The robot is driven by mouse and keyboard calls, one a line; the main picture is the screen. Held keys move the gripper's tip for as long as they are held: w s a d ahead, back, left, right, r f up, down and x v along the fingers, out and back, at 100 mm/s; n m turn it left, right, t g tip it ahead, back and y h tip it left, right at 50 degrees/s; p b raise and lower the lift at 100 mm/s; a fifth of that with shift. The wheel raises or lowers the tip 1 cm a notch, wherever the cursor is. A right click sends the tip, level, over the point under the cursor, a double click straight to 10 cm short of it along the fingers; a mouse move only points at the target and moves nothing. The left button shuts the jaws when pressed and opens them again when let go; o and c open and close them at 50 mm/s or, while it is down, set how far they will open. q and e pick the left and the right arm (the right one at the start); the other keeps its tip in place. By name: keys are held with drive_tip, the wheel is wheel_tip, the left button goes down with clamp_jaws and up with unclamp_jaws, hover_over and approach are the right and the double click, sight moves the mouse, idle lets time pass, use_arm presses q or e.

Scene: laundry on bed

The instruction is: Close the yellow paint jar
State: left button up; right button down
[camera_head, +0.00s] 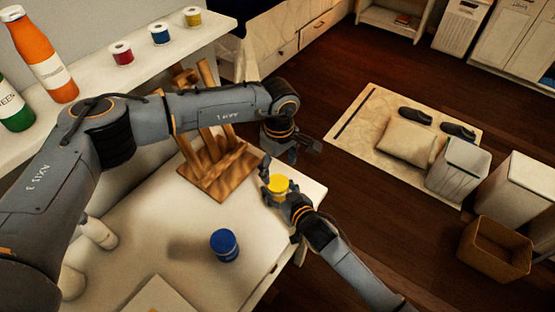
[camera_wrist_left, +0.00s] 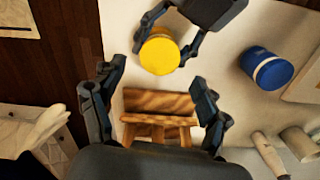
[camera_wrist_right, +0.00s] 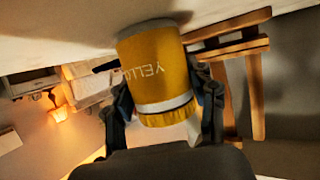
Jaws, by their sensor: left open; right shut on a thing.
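The yellow paint jar (camera_head: 278,184) stands upright near the white table's far right edge. In the right wrist view the jar (camera_wrist_right: 155,65) shows its label and a ribbed yellow lid (camera_wrist_right: 167,115) at its top; whether the lid is tight I cannot tell. My right gripper (camera_wrist_right: 165,105) is shut around the jar's upper part. In the left wrist view the yellow lid (camera_wrist_left: 159,54) shows as a round disc between the right gripper's fingers. My left gripper (camera_head: 292,157) is open and empty, just beyond and above the jar; its fingers (camera_wrist_left: 150,92) are spread.
A blue jar (camera_head: 224,245) stands on the table (camera_head: 150,240) nearby. A wooden easel (camera_head: 218,170) stands behind, close to my left arm. A shelf at the back left holds bottles (camera_head: 43,60) and spools (camera_head: 160,33). Free table lies between the jars.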

sight(278, 183)
use_arm(q)
drive_tip(key=n, duration=0.4)
drive_tip(key=shift+r, duration=0.15)
drive_tip(key=n, duration=0.4)
drive_tip(key=shift+r, duration=0.15)
drive_tip(key=n, duration=0.4)
drive_tip(key=shift+r, duration=0.1)
drive_tip(key=n, duration=0.3)
drive_tip(key=shift+r+n, duration=0.15)
drive_tip(key=shift+n, duration=0.15)
drive_tip(key=n, duration=0.4)
drive_tip(key=shift+a+r, duration=0.1)
drive_tip(key=shift+r, duration=0.05)
drive_tip(key=n, duration=0.3)
drive_tip(key=shift+r+n, duration=0.1)
drive_tip(key=shift+n, duration=0.3)
drive_tip(key=n, duration=0.5)
drive_tip(key=shift+w+a+r+n, duration=0.1)
drive_tip(key=shift+r+n, duration=0.1)
drive_tip(key=shift+n, duration=0.2)
drive_tip(key=shift+f, duration=4)
